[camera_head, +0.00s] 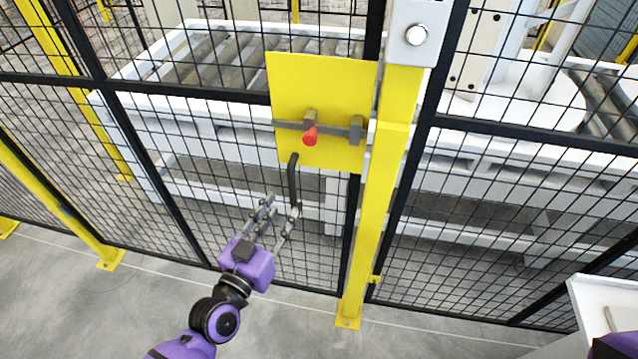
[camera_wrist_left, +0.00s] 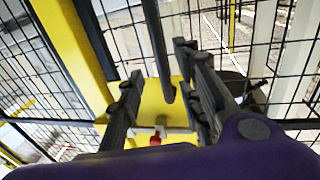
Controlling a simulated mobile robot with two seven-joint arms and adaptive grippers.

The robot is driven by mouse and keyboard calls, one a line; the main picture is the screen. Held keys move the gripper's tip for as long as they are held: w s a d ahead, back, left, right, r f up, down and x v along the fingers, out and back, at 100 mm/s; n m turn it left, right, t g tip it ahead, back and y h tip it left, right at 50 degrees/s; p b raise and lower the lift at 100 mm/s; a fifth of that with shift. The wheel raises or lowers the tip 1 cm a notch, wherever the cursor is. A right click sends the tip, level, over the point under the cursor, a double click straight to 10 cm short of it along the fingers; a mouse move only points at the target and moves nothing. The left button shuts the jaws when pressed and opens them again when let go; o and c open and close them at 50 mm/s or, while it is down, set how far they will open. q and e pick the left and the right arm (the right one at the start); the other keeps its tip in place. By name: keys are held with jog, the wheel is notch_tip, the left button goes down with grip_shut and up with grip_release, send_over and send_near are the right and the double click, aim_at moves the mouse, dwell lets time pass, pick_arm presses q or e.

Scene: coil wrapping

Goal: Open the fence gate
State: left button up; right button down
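The fence gate is a black mesh panel (camera_head: 235,150) with a yellow plate (camera_head: 330,80) on it. The plate carries a grey bolt with a red knob (camera_head: 310,137). A black handle (camera_head: 293,180) hangs below the knob, and its bar also shows in the left wrist view (camera_wrist_left: 158,45). The gate looks closed against the yellow post (camera_head: 378,200). My left gripper (camera_head: 277,217) is open at the handle's lower end. In the left wrist view the bar appears between the spread fingers (camera_wrist_left: 163,105); contact cannot be told. My right gripper is out of view.
A grey box with a round white button (camera_head: 416,36) tops the post. White conveyor frames (camera_head: 205,125) stand behind the mesh. Another yellow post (camera_head: 60,205) is at left. The grey floor (camera_head: 110,310) before the fence is clear at left.

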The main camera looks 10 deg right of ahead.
aim_at(291, 195)
pick_arm(q)
jog(key=shift+w+r, duration=0.15)
jog(key=shift+w, duration=0.1)
jog(key=x, duration=0.6)
jog(key=shift+w+d+p, duration=0.15)
jog(key=shift+p, duration=0.15)
jog(key=shift+w, duration=0.1)
jog(key=c, duration=0.7)
grip_shut()
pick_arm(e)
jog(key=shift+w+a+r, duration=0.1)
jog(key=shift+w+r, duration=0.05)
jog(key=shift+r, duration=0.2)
